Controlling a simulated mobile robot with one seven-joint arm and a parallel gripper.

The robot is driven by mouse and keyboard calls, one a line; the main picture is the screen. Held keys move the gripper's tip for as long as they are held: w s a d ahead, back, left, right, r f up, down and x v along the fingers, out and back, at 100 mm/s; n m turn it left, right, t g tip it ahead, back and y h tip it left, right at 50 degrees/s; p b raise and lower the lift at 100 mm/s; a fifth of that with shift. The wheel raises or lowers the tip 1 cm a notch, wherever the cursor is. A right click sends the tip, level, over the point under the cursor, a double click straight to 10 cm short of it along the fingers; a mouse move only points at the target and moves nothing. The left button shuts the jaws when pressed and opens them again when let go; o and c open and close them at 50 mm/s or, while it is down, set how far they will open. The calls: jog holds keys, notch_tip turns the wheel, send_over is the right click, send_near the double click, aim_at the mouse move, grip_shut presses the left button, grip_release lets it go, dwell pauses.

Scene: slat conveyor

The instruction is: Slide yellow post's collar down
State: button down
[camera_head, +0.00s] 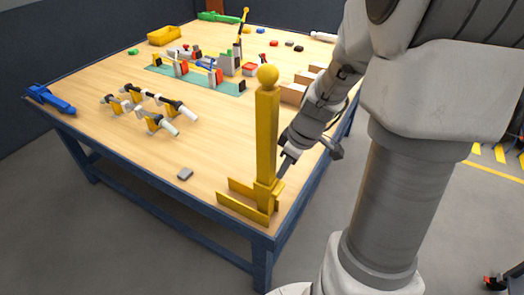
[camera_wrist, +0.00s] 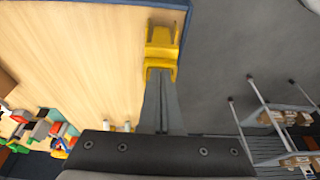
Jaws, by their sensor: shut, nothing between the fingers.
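The yellow post (camera_head: 266,130) stands upright near the table's front corner, with a ball on top and a base of low yellow plates (camera_head: 243,208). Its yellow collar (camera_head: 267,197) is a wider block low on the post, close to the base. My gripper (camera_head: 284,172) is shut and empty, pointing down just right of the post's lower part, beside the collar. In the wrist view my closed fingers (camera_wrist: 161,80) reach the near edge of a yellow piece (camera_wrist: 162,50). I cannot tell whether they touch it.
A small grey block (camera_head: 185,174) lies left of the post on the wooden table (camera_head: 150,185). A rack with dark-and-white handles (camera_head: 145,108), a blue clamp (camera_head: 50,98) and a green mat (camera_head: 200,82) with parts lie farther off. Tan boxes (camera_head: 293,93) stand behind the post.

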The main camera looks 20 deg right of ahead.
jog(key=shift+f, duration=2.1)
jog(key=shift+f, duration=0.1)
notch_tip(320, 180, down, 7)
jog(key=b, duration=0.8)
jog(key=shift+s+f, duration=0.1)
jog(key=shift+f, duration=0.1)
jog(key=shift+r, duration=0.1)
jog(key=p, duration=0.4)
send_near(279, 187)
jog(key=shift+s+d+r, duration=0.1)
jog(key=shift+s+d, duration=0.15)
jog(key=shift+s, duration=0.1)
